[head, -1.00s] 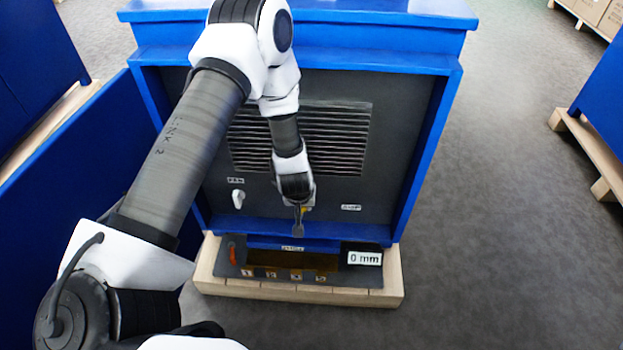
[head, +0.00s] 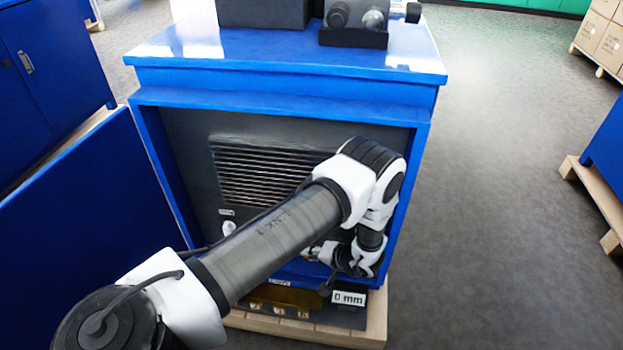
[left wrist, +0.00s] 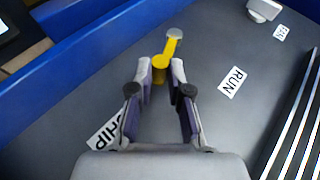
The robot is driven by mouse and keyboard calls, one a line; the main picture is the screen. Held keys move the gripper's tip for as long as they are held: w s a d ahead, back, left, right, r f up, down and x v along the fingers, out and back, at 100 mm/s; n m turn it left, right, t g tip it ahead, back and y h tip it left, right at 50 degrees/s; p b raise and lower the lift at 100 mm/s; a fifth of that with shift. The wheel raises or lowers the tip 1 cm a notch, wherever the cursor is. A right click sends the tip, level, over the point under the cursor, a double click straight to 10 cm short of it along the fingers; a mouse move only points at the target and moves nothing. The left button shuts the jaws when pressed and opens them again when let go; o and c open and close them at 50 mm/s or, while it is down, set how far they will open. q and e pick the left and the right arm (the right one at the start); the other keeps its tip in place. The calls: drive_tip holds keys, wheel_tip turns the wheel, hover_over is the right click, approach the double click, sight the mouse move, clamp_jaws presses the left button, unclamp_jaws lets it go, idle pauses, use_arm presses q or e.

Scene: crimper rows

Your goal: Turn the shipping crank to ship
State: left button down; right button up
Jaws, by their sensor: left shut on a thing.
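The yellow shipping crank (left wrist: 160,64), with a grey knob (left wrist: 174,33) on its arm, sits on the dark panel in the left wrist view. Its arm points up and slightly right in that view, toward neither label. The SHIP label (left wrist: 108,134) is at lower left and the RUN label (left wrist: 232,82) at right. My left gripper (left wrist: 161,66) is shut on the crank, with the yellow part between its fingertips. In the head view my left gripper (head: 314,251) reaches in from the right, low on the panel, and the forearm partly hides the crank. My right gripper is not in view.
The blue cabinet (head: 290,76) has a vent grille (head: 250,165) and a white selector knob (head: 228,229) on its recessed panel. Below is a pallet base with a display reading 0 mm (head: 348,298). A blue panel (head: 85,225) stands at left. The floor (head: 480,200) at right is clear.

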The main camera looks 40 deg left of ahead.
use_arm(q)
drive_tip(key=shift+w+d+f+y+b, duration=0.2)
drive_tip(key=shift+f+y+b, duration=0.4)
drive_tip(key=shift+b, duration=0.4)
drive_tip(key=shift+r, duration=0.1)
drive_tip(key=c, duration=1.1)
unclamp_jaws()
drive_tip(key=v, duration=1.2)
drive_tip(key=shift+w, duration=0.15)
